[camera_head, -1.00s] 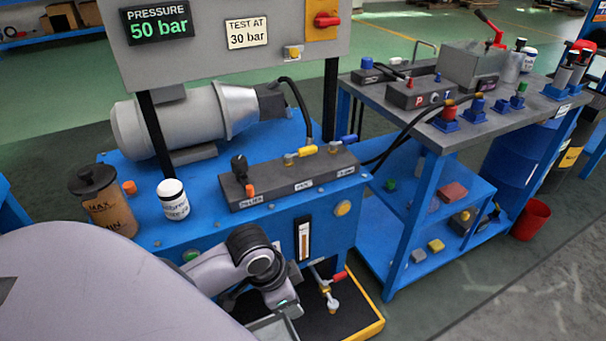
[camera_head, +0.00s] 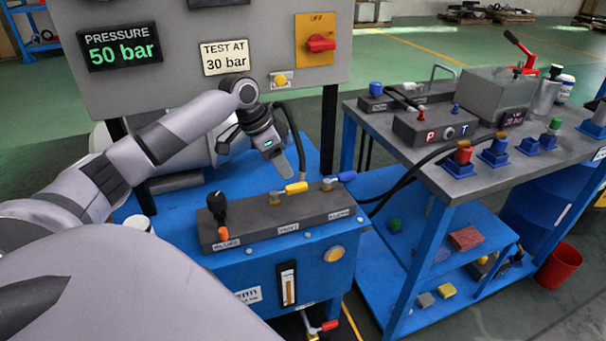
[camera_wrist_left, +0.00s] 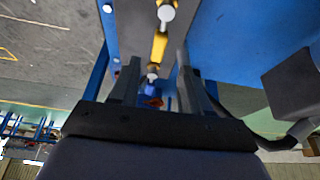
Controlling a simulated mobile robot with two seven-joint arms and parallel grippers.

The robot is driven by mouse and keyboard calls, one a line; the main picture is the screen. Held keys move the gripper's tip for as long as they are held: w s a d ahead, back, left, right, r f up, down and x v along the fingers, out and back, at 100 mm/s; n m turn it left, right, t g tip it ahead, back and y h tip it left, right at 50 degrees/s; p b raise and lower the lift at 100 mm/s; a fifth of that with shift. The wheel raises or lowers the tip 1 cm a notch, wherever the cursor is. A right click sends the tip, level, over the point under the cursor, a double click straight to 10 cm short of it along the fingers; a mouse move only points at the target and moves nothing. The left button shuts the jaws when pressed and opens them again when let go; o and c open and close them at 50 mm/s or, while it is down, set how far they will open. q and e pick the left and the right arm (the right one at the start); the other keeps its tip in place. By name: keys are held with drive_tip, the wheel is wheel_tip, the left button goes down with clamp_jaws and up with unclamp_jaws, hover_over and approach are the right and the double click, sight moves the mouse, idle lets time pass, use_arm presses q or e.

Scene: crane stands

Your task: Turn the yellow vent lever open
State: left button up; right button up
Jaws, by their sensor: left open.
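The yellow vent lever (camera_head: 296,187) sits on the middle valve of the dark grey valve block (camera_head: 245,222) and points right along the block. It also shows in the left wrist view (camera_wrist_left: 159,46), lying in line with the space between my fingers. My left gripper (camera_head: 283,176) is open and hangs above and just behind the lever, pointing down. In the left wrist view its two dark fingers (camera_wrist_left: 158,62) stand apart. I cannot tell whether either finger touches the lever. My right gripper is not in view.
A black knob (camera_head: 217,205) stands left on the block, and a blue lever (camera_head: 346,177) on its right. Behind are a black hose (camera_head: 296,130) and the panel (camera_head: 180,60) reading 50 bar, with a sign "TEST AT 30 bar". A grey-topped bench (camera_head: 480,180) stands right.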

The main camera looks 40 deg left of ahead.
sight(293, 185)
use_arm(q)
drive_tip(key=b+x, duration=0.1)
drive_tip(key=x, duration=0.4)
drive_tip(key=shift+d+f, duration=0.1)
drive_tip(key=shift+f, duration=0.25)
drive_tip(key=shift+w+f, duration=0.2)
drive_tip(key=shift+f, duration=0.25)
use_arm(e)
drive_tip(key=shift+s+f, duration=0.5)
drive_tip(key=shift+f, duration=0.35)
use_arm(q)
drive_tip(key=shift+c, duration=0.3)
clamp_jaws()
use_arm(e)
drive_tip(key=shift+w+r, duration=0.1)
